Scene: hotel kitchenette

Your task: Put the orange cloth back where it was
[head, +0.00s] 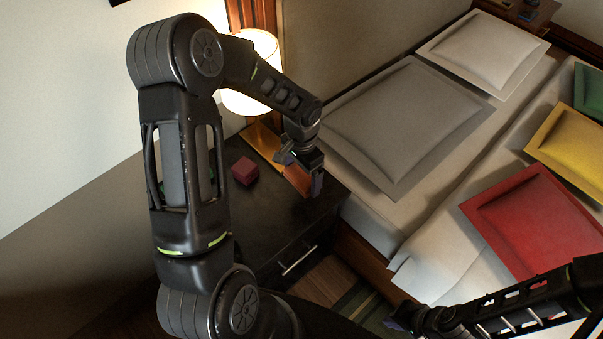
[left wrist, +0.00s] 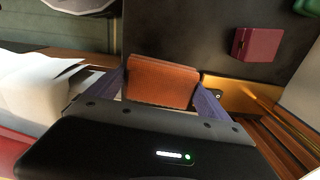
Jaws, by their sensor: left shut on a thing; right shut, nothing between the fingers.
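The orange cloth (left wrist: 160,82) is between the fingers of my left gripper (left wrist: 162,92) in the left wrist view, folded or block-like in shape. In the head view my left gripper (head: 301,171) is over the front right part of the dark nightstand (head: 285,215), with the cloth (head: 296,181) showing below it. I cannot tell whether the cloth touches the nightstand top. My right gripper (head: 399,323) is low at the bottom right of the head view, shut and empty, beside the bed.
A dark red box (head: 244,171) stands on the nightstand, left of the cloth. A lit lamp (head: 255,75) with a golden base is behind. A green thing is partly hidden behind my left arm. The bed with several pillows (head: 400,125) is at the right.

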